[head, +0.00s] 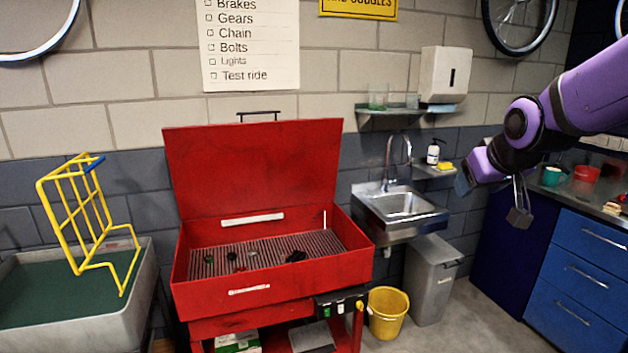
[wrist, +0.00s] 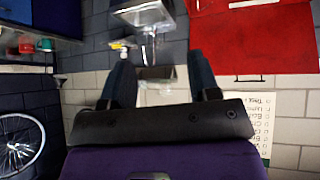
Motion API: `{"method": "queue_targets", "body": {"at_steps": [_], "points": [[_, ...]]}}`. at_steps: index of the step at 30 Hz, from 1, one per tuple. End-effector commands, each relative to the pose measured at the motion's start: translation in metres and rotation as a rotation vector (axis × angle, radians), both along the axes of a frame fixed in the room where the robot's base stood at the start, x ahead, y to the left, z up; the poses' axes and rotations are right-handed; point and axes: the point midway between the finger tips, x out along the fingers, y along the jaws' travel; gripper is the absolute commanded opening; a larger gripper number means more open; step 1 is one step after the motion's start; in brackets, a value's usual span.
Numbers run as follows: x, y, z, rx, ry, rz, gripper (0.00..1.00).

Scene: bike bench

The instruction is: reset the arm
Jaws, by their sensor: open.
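My gripper (head: 520,207) hangs at the right in the head view, in front of the blue cabinet, with my purple arm coming in from the right edge. In the wrist view its two dark fingers (wrist: 160,85) stand apart with nothing between them. That view is turned upside down and shows the wall, the sink and the red lid beyond the fingers. No object is near or touching the fingertips.
A red parts washer (head: 255,262) with its lid up holds several small parts. A yellow wire rack (head: 88,222) stands on a grey tub (head: 140,300) at left. A sink (head: 403,205), grey bin (head: 432,280), yellow bucket (head: 387,312) and blue drawers (head: 585,275) stand at right.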

Motion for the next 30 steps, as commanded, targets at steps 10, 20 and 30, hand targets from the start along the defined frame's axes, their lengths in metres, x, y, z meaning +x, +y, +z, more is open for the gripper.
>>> {"method": "queue_targets", "body": {"at_steps": [10, 20, 30], "points": [[-0.132, 0.001, 0.023, 0.049, 0.135, -0.055, 0.56], [-0.229, 0.003, 0.016, 0.075, 0.245, -0.099, 0.56], [-0.245, 0.004, 0.013, 0.08, 0.269, -0.107, 0.56]]}}
